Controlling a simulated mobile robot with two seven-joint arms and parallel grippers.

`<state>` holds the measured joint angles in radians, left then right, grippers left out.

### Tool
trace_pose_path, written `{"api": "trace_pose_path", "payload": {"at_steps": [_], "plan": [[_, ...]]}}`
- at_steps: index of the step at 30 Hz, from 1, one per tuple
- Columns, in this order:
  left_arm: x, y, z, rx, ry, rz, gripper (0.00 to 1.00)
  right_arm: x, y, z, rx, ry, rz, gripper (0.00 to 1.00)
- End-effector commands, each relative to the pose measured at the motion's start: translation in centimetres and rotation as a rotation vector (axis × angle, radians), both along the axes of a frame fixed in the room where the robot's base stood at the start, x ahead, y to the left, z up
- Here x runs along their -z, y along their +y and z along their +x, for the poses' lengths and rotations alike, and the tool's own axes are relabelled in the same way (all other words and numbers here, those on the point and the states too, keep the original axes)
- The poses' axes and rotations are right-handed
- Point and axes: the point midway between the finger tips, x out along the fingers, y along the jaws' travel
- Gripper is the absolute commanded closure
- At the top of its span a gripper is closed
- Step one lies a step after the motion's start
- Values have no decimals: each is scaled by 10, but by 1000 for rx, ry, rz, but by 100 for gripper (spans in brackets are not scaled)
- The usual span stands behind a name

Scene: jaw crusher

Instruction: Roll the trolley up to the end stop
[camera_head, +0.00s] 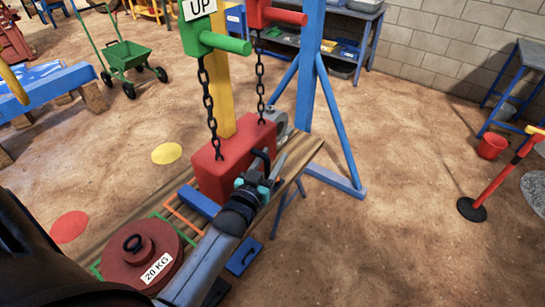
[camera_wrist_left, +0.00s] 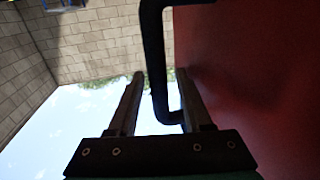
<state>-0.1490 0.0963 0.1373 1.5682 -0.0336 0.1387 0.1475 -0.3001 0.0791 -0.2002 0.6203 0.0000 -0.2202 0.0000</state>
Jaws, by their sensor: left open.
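A red block (camera_head: 222,163) with a black bent handle (camera_head: 261,160) on its side is above the wooden planks; it seems to be the trolley. My left gripper (camera_head: 264,178) is at this handle. In the left wrist view, the open fingers of the gripper (camera_wrist_left: 160,75) stand on either side of the black handle (camera_wrist_left: 157,60), with a gap on the left. The red block's face (camera_wrist_left: 255,80) fills the right of that view. I cannot make out an end stop for certain. My right gripper is not in view.
A blue post (camera_head: 309,70) with braces stands behind. A round 20 KG weight (camera_head: 130,258) sits in front.

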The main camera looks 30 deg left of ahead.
Motion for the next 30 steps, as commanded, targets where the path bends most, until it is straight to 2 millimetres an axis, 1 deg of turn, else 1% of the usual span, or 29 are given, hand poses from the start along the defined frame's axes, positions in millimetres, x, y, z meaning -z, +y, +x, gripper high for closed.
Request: {"api": "trace_pose_path", "payload": {"at_steps": [3,11,14,24,25,30], "plan": [[0,0,4,0,0,0,50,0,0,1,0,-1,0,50],[0,1,5,0,1,0,50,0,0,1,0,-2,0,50],[0,1,5,0,0,0,60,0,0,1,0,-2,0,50],[0,1,5,0,0,0,99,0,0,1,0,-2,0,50],[0,1,5,0,0,0,100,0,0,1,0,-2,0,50],[0,1,4,0,0,-1,100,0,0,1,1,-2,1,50]]}}
